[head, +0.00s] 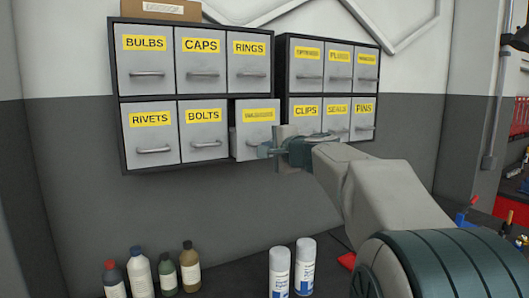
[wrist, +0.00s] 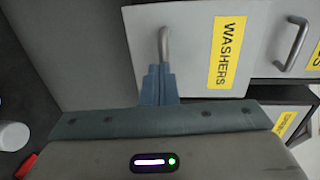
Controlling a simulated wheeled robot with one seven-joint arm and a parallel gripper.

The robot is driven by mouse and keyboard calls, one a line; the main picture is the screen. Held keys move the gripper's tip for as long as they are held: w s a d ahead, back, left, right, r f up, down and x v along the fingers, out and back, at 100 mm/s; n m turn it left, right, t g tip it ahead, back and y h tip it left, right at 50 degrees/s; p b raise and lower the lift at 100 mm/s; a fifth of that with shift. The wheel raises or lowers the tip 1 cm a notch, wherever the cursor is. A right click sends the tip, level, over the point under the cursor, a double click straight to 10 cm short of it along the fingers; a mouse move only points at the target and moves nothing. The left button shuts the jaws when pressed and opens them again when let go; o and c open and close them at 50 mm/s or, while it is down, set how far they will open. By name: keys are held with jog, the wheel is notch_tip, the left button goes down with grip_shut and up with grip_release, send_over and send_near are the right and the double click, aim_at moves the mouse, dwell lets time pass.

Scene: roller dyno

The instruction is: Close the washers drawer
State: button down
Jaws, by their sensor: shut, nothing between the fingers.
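The washers drawer (head: 254,118) is the bottom right drawer of the left cabinet in the head view. Its front stands out from the fronts beside it, so it is partly open. In the wrist view its grey front (wrist: 190,55) carries a yellow WASHERS label and a metal handle (wrist: 165,45). My gripper (head: 266,151) is at the lower right of this drawer front. In the wrist view its shut fingers (wrist: 157,82) are close to the handle's end; I cannot tell whether they touch it. Nothing shows between them.
The left cabinet (head: 115,90) also holds drawers marked bulbs, caps, rings, rivets and bolts, all flush. The right cabinet (head: 282,80) stands close beside the washers drawer, behind my arm. Several bottles and two white spray cans (head: 279,270) stand below.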

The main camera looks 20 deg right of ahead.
aim_at(251, 127)
jog(key=x, duration=0.3)
jog(key=r+x, duration=0.1)
jog(key=x, duration=0.1)
jog(key=shift+w+d+f, duration=0.1)
jog(key=shift+w+d, duration=0.1)
jog(key=shift+w, duration=0.3)
jog(key=shift+f, duration=0.1)
